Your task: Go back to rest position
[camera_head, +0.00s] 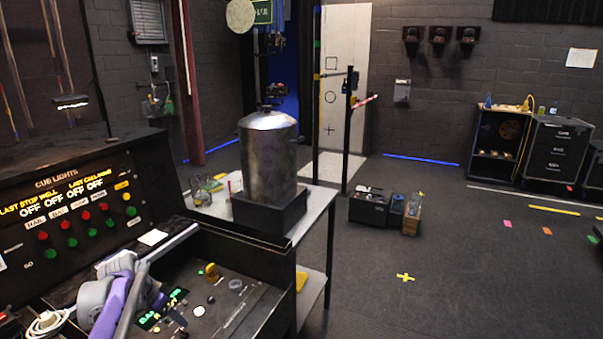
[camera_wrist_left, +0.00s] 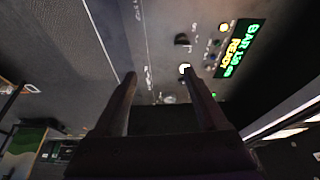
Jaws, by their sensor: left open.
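My left arm enters the head view at the lower left, a purple and grey shape over the desk below the cue panel; its fingertips are hard to make out there. In the left wrist view my left gripper (camera_wrist_left: 159,73) is open, two dark fingers apart with nothing between them. Beyond the fingers is a dark control surface with knobs and a green-lit display (camera_wrist_left: 238,48). The cue lights panel (camera_head: 75,215) has rows of red and green buttons and lit OFF labels; the buttons are apart from my arm. My right gripper is not in view.
A metal cylinder (camera_head: 268,158) stands in a black base on a table right of the desk. Black boxes (camera_head: 368,208) sit on the floor. Open floor lies to the right, with a yellow cross mark (camera_head: 405,277).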

